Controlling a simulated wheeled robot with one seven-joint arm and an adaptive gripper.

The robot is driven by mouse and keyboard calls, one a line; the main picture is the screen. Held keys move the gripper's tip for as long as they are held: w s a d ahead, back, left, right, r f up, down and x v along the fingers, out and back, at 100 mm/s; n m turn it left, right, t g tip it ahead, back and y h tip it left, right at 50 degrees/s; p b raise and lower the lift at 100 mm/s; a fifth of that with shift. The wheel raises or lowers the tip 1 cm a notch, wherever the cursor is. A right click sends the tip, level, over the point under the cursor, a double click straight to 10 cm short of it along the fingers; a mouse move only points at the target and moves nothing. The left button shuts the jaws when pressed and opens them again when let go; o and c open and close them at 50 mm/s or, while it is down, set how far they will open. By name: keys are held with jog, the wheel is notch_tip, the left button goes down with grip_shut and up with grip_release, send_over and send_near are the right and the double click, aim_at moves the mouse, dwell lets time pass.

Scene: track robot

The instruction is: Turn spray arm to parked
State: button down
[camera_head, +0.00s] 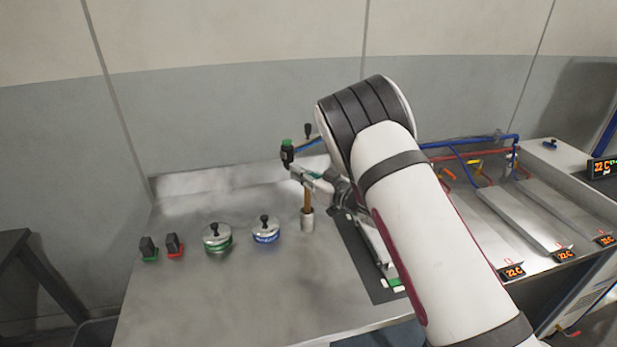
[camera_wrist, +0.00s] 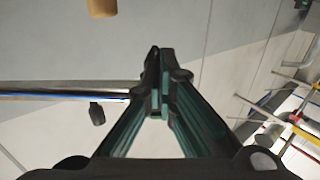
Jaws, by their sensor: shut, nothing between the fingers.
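The spray arm is a slim metal rod with a blue stripe (camera_wrist: 65,91) in the wrist view, coming in from the left edge to my fingers. In the head view a short blue part of it (camera_head: 311,144) shows at the back of the counter, partly behind my arm. A black knob (camera_head: 307,130) stands near it, and a dark piece with a green top (camera_head: 287,152) is at its left. My gripper (camera_wrist: 158,84) is shut and empty, its fingertips beside the rod's end. I cannot tell whether they touch it. My arm hides the rod's right side in the head view.
A brown stick (camera_head: 307,196) stands in a metal cup (camera_head: 307,221) close to my gripper. Two lidded tins (camera_head: 217,240) (camera_head: 265,232) and two small black knobs (camera_head: 148,246) (camera_head: 173,243) are at left. Metal trays (camera_head: 505,228) with pipes lie right. The front-left counter (camera_head: 225,298) is clear.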

jog(key=shift+w+a, duration=0.1)
jog(key=shift+a, duration=0.05)
jog(key=w+a+m+t+h+b, duration=0.4)
jog(key=w+a+b, duration=0.4)
jog(key=w+a, duration=0.4)
jog(key=shift+w+r+m+h, duration=0.2)
jog(key=shift+m+h, duration=0.1)
jog(key=shift+h, duration=0.5)
jog(key=shift+r+t, duration=0.1)
jog(key=shift+t, duration=0.2)
